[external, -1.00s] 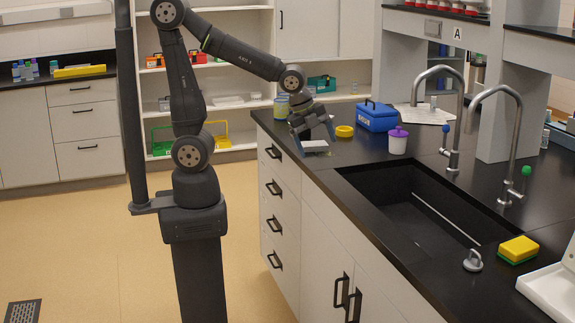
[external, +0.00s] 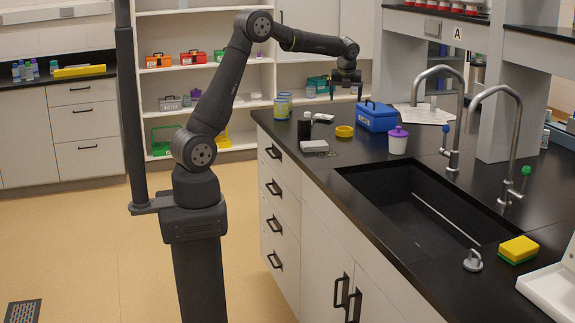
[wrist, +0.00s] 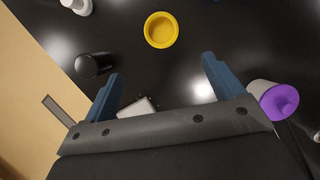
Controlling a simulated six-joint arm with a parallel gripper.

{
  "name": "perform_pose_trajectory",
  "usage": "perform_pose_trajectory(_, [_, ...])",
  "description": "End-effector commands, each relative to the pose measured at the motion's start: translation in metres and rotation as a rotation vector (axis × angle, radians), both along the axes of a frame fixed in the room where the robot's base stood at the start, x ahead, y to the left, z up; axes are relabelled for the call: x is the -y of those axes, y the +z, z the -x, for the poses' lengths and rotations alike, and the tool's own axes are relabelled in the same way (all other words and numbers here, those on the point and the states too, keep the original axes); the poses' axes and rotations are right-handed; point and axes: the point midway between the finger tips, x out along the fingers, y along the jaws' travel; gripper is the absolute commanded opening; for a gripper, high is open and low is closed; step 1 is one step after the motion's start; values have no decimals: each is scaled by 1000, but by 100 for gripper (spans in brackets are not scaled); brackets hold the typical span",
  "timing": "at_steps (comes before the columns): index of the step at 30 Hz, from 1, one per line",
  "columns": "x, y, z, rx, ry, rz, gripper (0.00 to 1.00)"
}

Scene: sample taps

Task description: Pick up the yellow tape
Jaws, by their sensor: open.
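The yellow tape (external: 345,131) is a small round ring lying flat on the black counter, left of the blue box. In the wrist view the yellow tape (wrist: 161,30) sits at the top middle, ahead of my fingertips and apart from them. My gripper (external: 346,94) is raised above the counter over the tape's area, pointing down. In the wrist view my gripper (wrist: 158,72) shows two blue fingers spread wide, with nothing between them at the tips.
The blue box (external: 377,116) and a white tub with a purple lid (external: 398,140) stand right of the tape. A black bottle (external: 304,126) and a white box (external: 314,147) are to its left. The sink (external: 420,205) is in front.

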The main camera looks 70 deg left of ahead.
Motion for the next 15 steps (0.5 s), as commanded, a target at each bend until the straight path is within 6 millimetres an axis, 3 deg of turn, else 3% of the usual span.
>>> perform_pose_trajectory(9, [-23,-65,-10,-2,0,2,86])
perform_pose_trajectory(15, [-34,-94,-16,-1,1,2,86])
